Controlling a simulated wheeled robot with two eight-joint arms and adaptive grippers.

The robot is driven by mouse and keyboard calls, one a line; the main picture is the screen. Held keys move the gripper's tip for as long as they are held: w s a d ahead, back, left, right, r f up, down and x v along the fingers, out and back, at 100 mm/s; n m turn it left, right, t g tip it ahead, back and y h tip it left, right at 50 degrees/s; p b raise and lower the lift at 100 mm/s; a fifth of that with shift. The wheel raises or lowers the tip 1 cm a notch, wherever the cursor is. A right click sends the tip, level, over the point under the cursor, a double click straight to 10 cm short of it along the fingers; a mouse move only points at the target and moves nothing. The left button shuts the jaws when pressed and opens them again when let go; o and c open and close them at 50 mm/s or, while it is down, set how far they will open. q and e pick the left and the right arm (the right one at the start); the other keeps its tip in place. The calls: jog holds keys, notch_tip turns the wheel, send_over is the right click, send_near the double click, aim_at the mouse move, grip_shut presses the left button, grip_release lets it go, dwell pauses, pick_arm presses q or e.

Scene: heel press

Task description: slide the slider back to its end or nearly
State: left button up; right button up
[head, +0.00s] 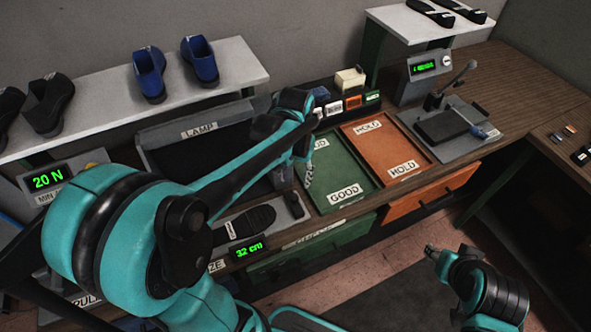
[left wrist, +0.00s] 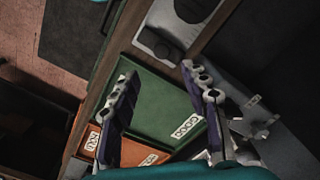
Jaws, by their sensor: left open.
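The size gauge is a light plate (head: 275,232) at the front edge of the bench, with a dark sole (head: 251,221) lying on it. The slider (head: 294,204) is a small dark block near the plate's right end, apart from the sole; it also shows at the top of the left wrist view (left wrist: 157,43). My left gripper (head: 308,174) is above the bench beside the slider, near the green tray's left edge. In the left wrist view its fingers (left wrist: 166,95) are apart with nothing between them. My right gripper (head: 433,251) is low at the right, too small to read.
A green tray (head: 345,198) marked GOOD and an orange tray (head: 386,150) marked HOLD lie right of the gauge. A display (head: 249,248) reads 32 cm. A lamp box (head: 200,150) stands behind. A lever press (head: 450,125) is at the back right.

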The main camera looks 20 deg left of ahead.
pick_arm(q)
jog(key=shift+r, duration=1.4)
